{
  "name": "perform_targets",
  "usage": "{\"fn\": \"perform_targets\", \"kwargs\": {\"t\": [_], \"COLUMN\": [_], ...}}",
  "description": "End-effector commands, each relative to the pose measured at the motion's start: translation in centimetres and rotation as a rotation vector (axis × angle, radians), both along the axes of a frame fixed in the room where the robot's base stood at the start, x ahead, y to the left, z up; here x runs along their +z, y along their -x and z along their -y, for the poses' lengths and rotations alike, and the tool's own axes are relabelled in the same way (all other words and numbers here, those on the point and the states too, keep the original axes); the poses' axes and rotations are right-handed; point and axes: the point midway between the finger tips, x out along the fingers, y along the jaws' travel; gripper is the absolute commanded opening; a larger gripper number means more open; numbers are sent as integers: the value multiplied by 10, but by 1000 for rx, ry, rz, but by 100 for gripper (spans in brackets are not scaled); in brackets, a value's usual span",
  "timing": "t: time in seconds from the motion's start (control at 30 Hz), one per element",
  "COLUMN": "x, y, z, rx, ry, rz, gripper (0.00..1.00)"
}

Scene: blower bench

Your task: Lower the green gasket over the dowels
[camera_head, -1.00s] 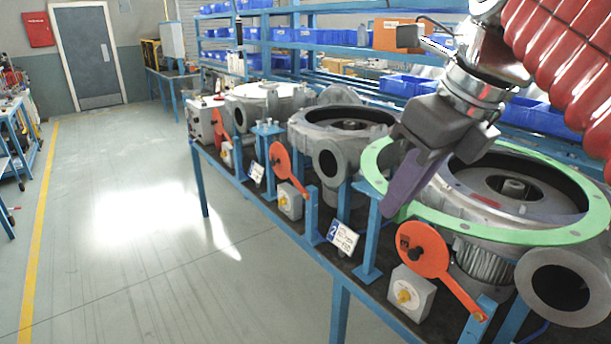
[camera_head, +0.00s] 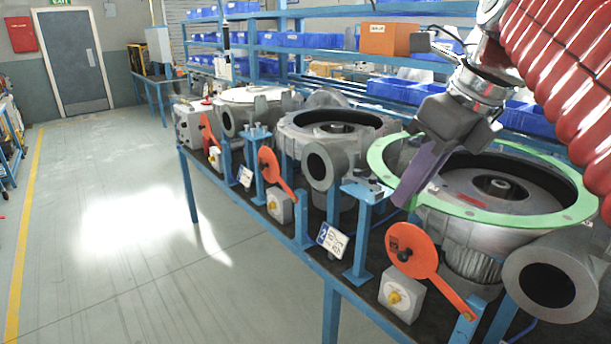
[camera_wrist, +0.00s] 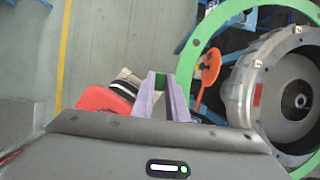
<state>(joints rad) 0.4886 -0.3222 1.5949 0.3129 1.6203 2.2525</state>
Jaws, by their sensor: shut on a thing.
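The green gasket (camera_head: 490,222) is a large flat ring above the rim of the nearest blower housing (camera_head: 465,258). My gripper (camera_head: 405,200) has purple fingers and is shut on the gasket's left side. In the wrist view, a piece of green shows between the fingertips of my gripper (camera_wrist: 160,80). There the gasket (camera_wrist: 196,48) curves outside the grey housing (camera_wrist: 240,88), with a gap at the left through which the bench shows. The gasket looks raised and roughly level; its exact height is unclear. I cannot make out the dowels.
An orange lever disc (camera_head: 411,250) and a grey switch box (camera_head: 402,294) stand in front of the housing. A round outlet (camera_head: 550,276) juts out at the right. Another blower (camera_head: 335,130) stands to the left. Blue shelves with bins run behind. The floor at left is clear.

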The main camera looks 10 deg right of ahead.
Motion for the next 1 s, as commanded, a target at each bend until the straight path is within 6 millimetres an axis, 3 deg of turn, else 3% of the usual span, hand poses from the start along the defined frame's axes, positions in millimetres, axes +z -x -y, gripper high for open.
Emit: {"fn": "perform_targets", "kwargs": {"t": [1.0], "x": [-2], "y": [-25], "z": [52], "rx": [-1], "ry": [0], "rz": [0], "gripper": [0]}}
